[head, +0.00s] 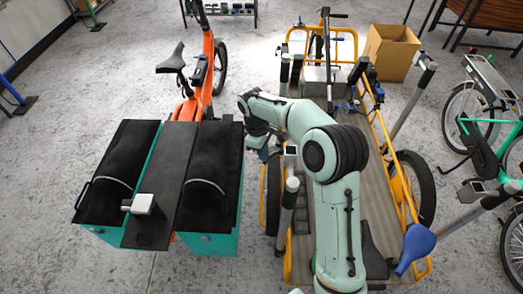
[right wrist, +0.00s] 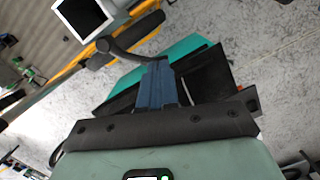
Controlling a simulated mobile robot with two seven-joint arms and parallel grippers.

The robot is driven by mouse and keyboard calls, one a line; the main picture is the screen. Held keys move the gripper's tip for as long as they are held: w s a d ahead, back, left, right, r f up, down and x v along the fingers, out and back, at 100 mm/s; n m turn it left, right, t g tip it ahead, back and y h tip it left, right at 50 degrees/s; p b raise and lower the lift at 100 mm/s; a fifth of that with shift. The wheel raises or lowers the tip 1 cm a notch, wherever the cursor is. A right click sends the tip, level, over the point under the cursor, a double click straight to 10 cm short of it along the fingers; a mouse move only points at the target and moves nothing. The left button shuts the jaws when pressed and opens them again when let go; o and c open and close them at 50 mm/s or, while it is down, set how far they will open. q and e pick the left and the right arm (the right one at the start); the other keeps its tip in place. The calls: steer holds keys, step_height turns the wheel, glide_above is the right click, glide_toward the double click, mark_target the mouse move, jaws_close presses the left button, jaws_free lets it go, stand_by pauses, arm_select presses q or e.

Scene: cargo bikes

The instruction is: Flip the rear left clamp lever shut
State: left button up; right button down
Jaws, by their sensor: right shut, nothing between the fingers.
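The orange-framed cargo bike with a yellow rail (head: 381,133) stands under my right arm, its long flat deck (head: 351,153) partly hidden by the arm. My right gripper (head: 268,152) is at the left side of this bike, beside a grey post's square head (head: 291,151). In the right wrist view its blue fingers (right wrist: 156,84) are shut and empty. A dark curved lever-like part (right wrist: 122,52) runs from the yellow rail (right wrist: 70,70) to the fingertips, seeming to touch or nearly touch them. I cannot tell for sure whether it is the rear left clamp lever, or its angle. My left gripper is out of view.
An orange bike (head: 204,80) with teal-sided, black-topped boxes (head: 208,243) stands close on the left. Grey posts (head: 412,100) line the yellow-railed bike. A cardboard box (head: 391,50) is behind it, a green bike (head: 482,125) at right. Bare floor shows between them.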

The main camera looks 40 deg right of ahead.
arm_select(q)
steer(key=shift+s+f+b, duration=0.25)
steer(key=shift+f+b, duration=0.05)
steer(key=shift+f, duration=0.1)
arm_select(e)
steer(key=shift+s+d+n+t+h, duration=0.1)
steer(key=shift+s+n+t+h, duration=0.05)
steer(key=shift+s+n, duration=0.9)
steer(key=shift+s+d+n+t+h, duration=0.15)
steer(key=shift+s+n, duration=0.45)
steer(key=shift+n, duration=0.85)
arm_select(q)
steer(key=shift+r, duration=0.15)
arm_select(e)
steer(key=shift+w, duration=0.1)
steer(key=shift+w+d+r+p, duration=0.1)
steer(key=shift+w+d+p, duration=0.3)
steer(key=shift+p, duration=0.1)
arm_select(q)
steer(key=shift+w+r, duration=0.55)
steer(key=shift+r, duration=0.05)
arm_select(e)
steer(key=shift+w+d, duration=0.15)
